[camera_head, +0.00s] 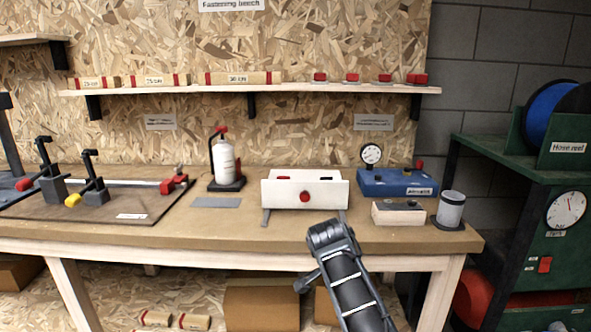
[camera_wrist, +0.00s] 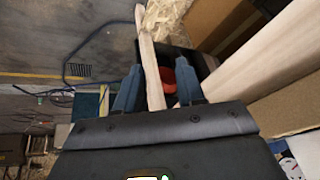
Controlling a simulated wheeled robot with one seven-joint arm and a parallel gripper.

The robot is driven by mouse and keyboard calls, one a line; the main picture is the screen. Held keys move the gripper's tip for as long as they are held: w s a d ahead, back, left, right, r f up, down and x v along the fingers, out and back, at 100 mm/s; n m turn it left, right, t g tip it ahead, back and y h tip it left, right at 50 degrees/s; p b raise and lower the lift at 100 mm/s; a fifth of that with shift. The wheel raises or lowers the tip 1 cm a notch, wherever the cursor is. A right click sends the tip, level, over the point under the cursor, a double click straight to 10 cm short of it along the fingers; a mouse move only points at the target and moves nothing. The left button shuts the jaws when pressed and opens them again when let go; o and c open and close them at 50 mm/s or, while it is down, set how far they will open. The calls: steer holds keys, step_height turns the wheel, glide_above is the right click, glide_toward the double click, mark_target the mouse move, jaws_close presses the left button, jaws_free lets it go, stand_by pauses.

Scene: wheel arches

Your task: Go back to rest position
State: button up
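My gripper (camera_wrist: 158,84) shows in the wrist view as two blue-grey fingers standing apart. I see nothing held between them. A pale wooden leg (camera_wrist: 151,70) and a red thing (camera_wrist: 167,78) show in the gap and look to be beyond the fingers. In the head view my dark arm (camera_head: 348,275) rises from the bottom edge in front of the workbench (camera_head: 240,240). My fingers cannot be made out in that view.
On the bench are a white panel with a red knob (camera_head: 304,189), a white bottle (camera_head: 223,162), a blue gauge box (camera_head: 396,182), a grey canister (camera_head: 450,209) and clamps (camera_head: 90,185). A green hose-reel stand (camera_head: 510,160) is at right. Cardboard boxes (camera_head: 262,307) lie below.

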steer(key=s+d+f+n+t+y, duration=0.1)
steer(key=s+d+f+n+t, duration=0.3)
steer(key=s+f, duration=0.85)
steer(key=s+d+f+n+t+y, duration=0.1)
steer(key=s+d+f+n, duration=0.15)
steer(key=s, duration=0.55)
steer(key=s+d+f+n+y, duration=0.1)
steer(key=s+d+f, duration=0.15)
steer(key=s, duration=0.55)
steer(key=s+r+n+t, duration=0.15)
steer(key=s+r, duration=0.25)
steer(key=s, duration=0.5)
steer(key=s+r+n+t, duration=0.1)
steer(key=s+r+t, duration=0.1)
steer(key=s+r, duration=0.5)
steer(key=s+r+n+t, duration=0.2)
steer(key=s+r+t, duration=0.1)
steer(key=s+r, duration=1)
step_height(320, 180, up, 4)
steer(key=shift+d+f, duration=0.2)
